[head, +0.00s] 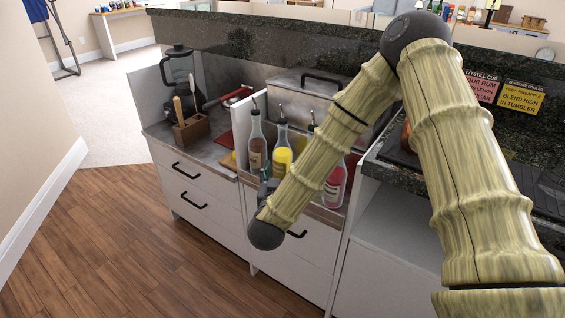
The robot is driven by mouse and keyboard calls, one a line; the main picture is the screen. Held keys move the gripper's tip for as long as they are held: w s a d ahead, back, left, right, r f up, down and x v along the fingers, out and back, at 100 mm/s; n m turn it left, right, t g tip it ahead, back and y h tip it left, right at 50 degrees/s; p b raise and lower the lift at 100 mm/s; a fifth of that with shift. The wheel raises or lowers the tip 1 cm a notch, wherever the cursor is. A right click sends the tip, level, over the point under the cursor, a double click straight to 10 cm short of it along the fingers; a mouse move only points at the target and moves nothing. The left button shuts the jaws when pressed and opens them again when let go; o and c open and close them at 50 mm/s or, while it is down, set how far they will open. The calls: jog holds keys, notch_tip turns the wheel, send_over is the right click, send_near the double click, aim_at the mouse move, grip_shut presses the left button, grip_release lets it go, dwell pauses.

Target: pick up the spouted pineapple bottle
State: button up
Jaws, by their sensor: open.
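The spouted pineapple bottle, as its yellow contents suggest, is a clear bottle (283,157) with a dark spout. It stands upright in the row of bottles in the middle of the head view. My forearm passes in front of the row, just right of the yellow bottle. My gripper (264,181) is small in this view, low and in front of the brown and yellow bottles. It is open, and I see nothing held in it. Its fingertips are hard to make out, and I cannot tell its exact distance from the bottle.
A brown bottle (257,147) stands left of the yellow one. A red bottle (335,187) stands right, beyond my forearm; another spout top shows between. A wooden caddy (191,129) and a blender (179,76) are farther left. A metal lidded box (300,92) is behind.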

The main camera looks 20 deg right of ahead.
aim_at(282, 137)
jog(key=shift+b+x, duration=0.45)
jog(key=shift+x, duration=2.05)
jog(key=shift+d+f, duration=0.1)
jog(key=shift+f, duration=0.05)
jog(key=c, duration=1.1)
jog(key=shift+o, duration=0.2)
notch_tip(282, 137, up, 10)
jog(key=shift+p, duration=1)
